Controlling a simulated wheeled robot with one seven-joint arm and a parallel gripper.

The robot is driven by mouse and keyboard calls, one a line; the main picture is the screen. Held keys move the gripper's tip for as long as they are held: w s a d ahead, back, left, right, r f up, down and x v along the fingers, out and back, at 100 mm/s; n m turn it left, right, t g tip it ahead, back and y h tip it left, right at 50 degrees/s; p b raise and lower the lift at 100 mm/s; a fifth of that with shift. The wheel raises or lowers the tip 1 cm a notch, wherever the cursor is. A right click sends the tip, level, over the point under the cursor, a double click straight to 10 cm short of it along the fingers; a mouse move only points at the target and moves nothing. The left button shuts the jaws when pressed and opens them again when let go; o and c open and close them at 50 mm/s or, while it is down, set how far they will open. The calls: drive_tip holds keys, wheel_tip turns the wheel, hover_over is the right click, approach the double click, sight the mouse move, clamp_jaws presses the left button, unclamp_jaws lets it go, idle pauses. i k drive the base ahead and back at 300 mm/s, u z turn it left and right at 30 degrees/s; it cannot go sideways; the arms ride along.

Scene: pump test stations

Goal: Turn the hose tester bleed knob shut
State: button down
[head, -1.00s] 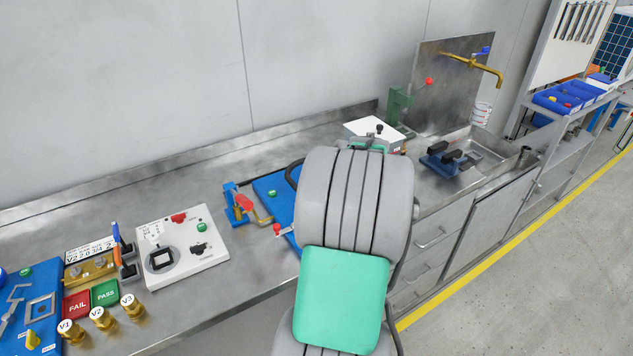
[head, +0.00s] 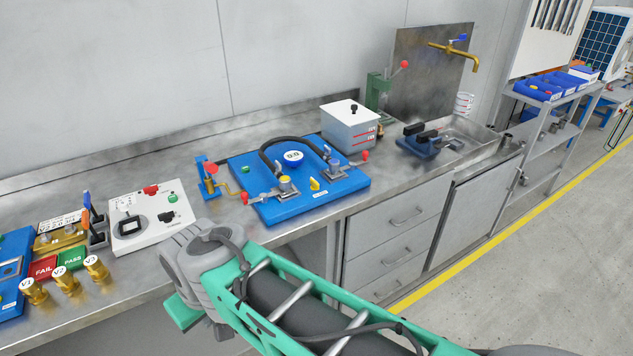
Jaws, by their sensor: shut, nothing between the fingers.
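The hose tester is a blue board (head: 350,183) on the steel bench, in the middle of the head view. A black hose (head: 296,139) arches over it between two metal fittings with red-tipped levers. A round gauge (head: 293,156) stands under the arch. A small yellow knob (head: 314,184) stands at the board's front middle and looks like the bleed knob; how far it is turned is too small to tell. My arm crosses the lower part of the picture in front of the bench, clear of the knob.
A grey lidded tank (head: 348,130) stands behind the board on the right. Drawers (head: 395,225) lie below the bench edge. Bare bench shows left of the board.

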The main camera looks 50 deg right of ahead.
sight(315, 186)
drive_tip(key=z, duration=0.7)
drive_tip(key=i, duration=0.8)
drive_tip(key=z, duration=0.9)
drive_tip(key=k, duration=0.5)
drive_tip(key=z, duration=0.7)
drive_tip(key=i, duration=0.55)
drive_tip(key=u, duration=0.7)
